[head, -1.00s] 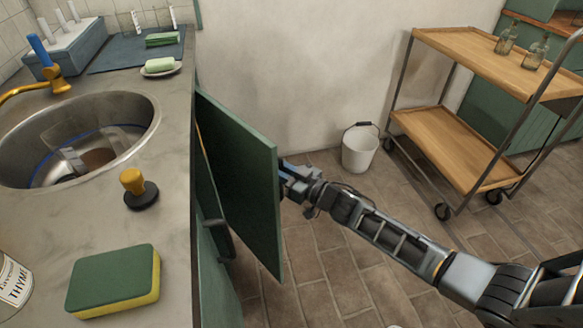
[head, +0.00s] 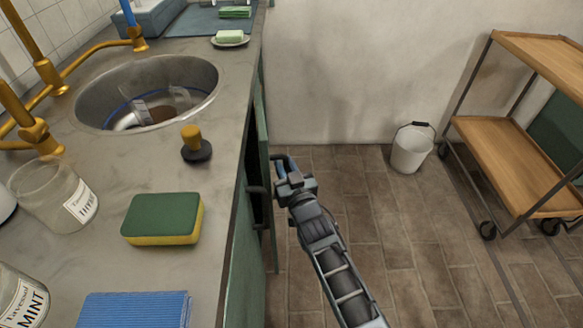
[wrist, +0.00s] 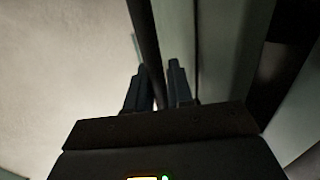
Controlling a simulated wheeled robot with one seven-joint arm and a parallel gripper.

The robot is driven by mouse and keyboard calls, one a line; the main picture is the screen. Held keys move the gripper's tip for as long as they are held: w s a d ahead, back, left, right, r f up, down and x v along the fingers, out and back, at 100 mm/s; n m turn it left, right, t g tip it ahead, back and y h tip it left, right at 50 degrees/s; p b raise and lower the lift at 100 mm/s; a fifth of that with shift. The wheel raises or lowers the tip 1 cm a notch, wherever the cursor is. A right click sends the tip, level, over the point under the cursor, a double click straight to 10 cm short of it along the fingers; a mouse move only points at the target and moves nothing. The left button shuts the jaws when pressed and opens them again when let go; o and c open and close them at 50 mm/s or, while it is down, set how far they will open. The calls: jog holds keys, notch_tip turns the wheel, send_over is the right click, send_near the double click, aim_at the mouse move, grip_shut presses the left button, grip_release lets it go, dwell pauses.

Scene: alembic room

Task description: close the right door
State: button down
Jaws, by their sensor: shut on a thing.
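The right door (head: 264,130) is a green panel under the far part of the counter. The grip itself is partly hidden in the head view. The neighbouring green door (head: 243,265) is shut, with its own dark handle (head: 258,190).
The counter (head: 215,145) holds a sink (head: 90,112), a plunger-like stamp (head: 195,145), a sponge (head: 162,218) and jars. A white bucket (head: 410,152) and a wooden trolley (head: 500,150) stand to the right. The tiled floor between is clear.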

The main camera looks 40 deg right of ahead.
jog(key=shift+a+f, duration=0.1)
jog(key=shift+a, duration=0.3)
jog(key=c, duration=1.1)
grip_release()
jog(key=shift+s, duration=0.1)
jog(key=shift+c, duration=0.2)
jog(key=shift+s, duration=0.1)
jog(key=p+v, duration=0.3)
jog(key=v, duration=0.4)
jog(key=shift+s+a, duration=0.15)
jog(key=shift+s, duration=0.15)
jog(key=shift+c, duration=0.4)
